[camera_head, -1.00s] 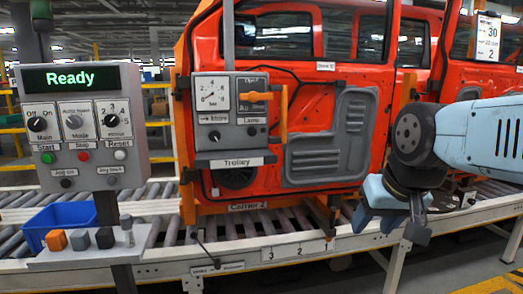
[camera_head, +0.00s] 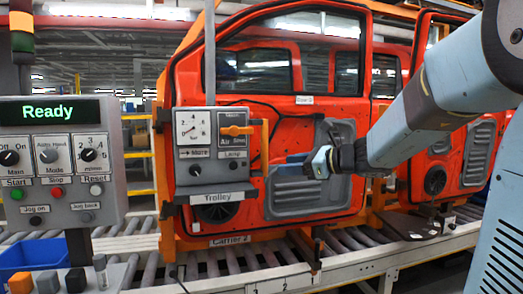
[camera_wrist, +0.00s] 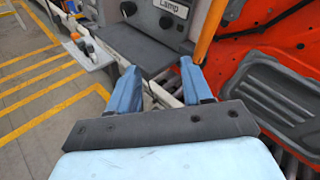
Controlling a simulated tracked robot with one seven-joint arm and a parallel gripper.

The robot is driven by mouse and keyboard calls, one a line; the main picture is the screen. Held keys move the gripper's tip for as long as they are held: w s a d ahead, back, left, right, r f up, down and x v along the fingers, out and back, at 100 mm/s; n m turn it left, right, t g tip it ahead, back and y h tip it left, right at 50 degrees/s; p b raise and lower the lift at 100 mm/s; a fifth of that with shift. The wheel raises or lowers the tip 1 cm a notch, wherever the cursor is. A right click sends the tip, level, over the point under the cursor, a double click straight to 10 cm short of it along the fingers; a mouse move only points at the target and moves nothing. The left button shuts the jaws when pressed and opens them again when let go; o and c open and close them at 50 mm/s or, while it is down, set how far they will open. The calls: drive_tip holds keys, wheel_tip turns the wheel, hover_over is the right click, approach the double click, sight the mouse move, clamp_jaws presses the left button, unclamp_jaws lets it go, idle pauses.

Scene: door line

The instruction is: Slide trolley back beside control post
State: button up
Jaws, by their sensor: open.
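The trolley (camera_head: 212,150) is a grey panel with a gauge, knobs and a "Trolley" label, hanging from a vertical rail in front of the orange-red door. A vertical orange handle (camera_head: 265,147) stands at its right side. The control post (camera_head: 60,165), with a green "Ready" display, stands left of the trolley with a gap between. My gripper (camera_head: 318,162) is open and empty, right of the handle and apart from it. In the wrist view, its blue fingers (camera_wrist: 160,85) point toward the trolley's lower part (camera_wrist: 140,42), and the handle (camera_wrist: 209,30) shows beyond the right finger.
The door (camera_head: 330,120) stands on a carrier over the roller conveyor (camera_head: 250,260). A blue bin (camera_head: 30,262) and a small shelf with several coloured blocks (camera_head: 75,282) sit below the post. A second door (camera_head: 450,155) stands at right. Yellow-striped floor (camera_wrist: 40,110) is open at left.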

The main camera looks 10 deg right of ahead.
sight(267, 149)
drive_tip(key=w+d+r+m+t, duration=0.2)
drive_tip(key=w+d+m+t, duration=0.15)
drive_tip(key=w+m, duration=0.2)
drive_tip(key=shift+n+g, duration=0.25)
drive_tip(key=x, duration=1.3)
drive_tip(key=shift+w+a, duration=0.2)
drive_tip(key=shift+w, duration=0.2)
drive_tip(key=shift+c, duration=0.4)
clamp_jaws()
